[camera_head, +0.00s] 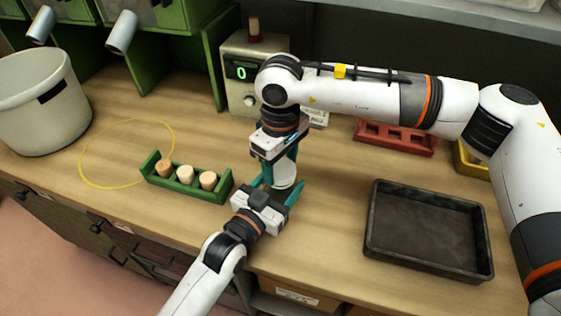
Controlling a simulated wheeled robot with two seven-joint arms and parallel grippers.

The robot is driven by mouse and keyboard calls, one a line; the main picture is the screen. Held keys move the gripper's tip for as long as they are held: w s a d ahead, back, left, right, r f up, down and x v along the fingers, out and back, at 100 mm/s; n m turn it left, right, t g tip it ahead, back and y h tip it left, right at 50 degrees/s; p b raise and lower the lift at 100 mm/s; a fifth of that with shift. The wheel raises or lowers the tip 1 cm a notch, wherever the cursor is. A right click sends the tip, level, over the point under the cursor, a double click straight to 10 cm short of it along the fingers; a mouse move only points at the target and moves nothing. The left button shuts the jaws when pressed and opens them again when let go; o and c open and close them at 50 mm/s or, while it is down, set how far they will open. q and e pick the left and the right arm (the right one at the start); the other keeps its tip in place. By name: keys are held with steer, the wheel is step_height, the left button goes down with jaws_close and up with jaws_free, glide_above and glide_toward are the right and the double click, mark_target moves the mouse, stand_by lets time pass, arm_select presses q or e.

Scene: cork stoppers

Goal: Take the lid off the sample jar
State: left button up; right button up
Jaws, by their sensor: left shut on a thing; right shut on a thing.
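The sample jar (285,183) stands near the front of the bench, between my two grippers, and shows only as a small pale and whitish piece. My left gripper (279,187) comes in from the front, with its teal fingers on either side of the jar, and is shut on it. My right gripper (281,166) points down from above and is shut on the jar's top part. The lid is mostly hidden by my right gripper, and I cannot tell whether it is apart from the jar.
A green rack (186,192) with cork stoppers is left of the jar. A black tray (428,270) is at the right. A red rack (395,140) and a device with a green display (241,73) stand behind. A yellow ring (82,166) and a white bucket (42,118) are at left.

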mark_target(280, 168)
arm_select(q)
steer(key=shift+f, duration=0.1)
arm_select(e)
steer(key=shift+r, duration=0.15)
steer(key=shift+r, duration=0.95)
steer(key=shift+r, duration=0.1)
steer(key=shift+r, duration=1.9)
arm_select(q)
steer(key=o, duration=2)
steer(key=shift+c, duration=0.2)
